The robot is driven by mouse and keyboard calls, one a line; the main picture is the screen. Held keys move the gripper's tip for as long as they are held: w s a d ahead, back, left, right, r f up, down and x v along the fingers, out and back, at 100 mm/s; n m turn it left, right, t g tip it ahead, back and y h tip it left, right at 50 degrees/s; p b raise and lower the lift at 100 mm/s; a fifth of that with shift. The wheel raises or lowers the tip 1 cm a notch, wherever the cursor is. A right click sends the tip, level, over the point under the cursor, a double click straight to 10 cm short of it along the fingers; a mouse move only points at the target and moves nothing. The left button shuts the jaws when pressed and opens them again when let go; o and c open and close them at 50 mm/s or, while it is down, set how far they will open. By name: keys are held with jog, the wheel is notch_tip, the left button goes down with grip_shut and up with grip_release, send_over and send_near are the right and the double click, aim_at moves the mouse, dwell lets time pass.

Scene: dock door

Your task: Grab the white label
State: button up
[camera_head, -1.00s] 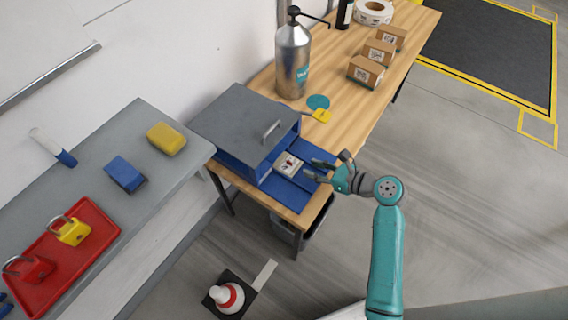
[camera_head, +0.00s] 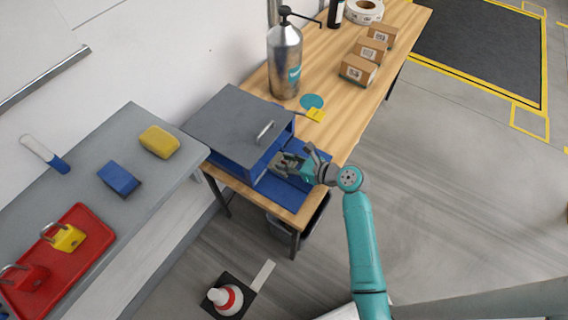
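My gripper (camera_head: 283,163) reaches over the pulled-out blue drawer (camera_head: 270,188) of the grey cabinet (camera_head: 238,122) on the wooden table. Its fingers point left, at the spot where a small white label with dark and red print lay a second ago. The gripper now covers this spot and hides most or all of the label. I cannot tell whether the fingers touch it or how far apart they are.
A metal pump bottle (camera_head: 285,62), a yellow tag (camera_head: 315,115) and several cardboard boxes (camera_head: 358,70) stand or lie farther back on the table. A grey bench (camera_head: 130,205) at left holds a red tray (camera_head: 85,262) with padlocks. Floor at right is clear.

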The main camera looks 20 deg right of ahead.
grip_shut()
jog(key=shift+r, duration=0.1)
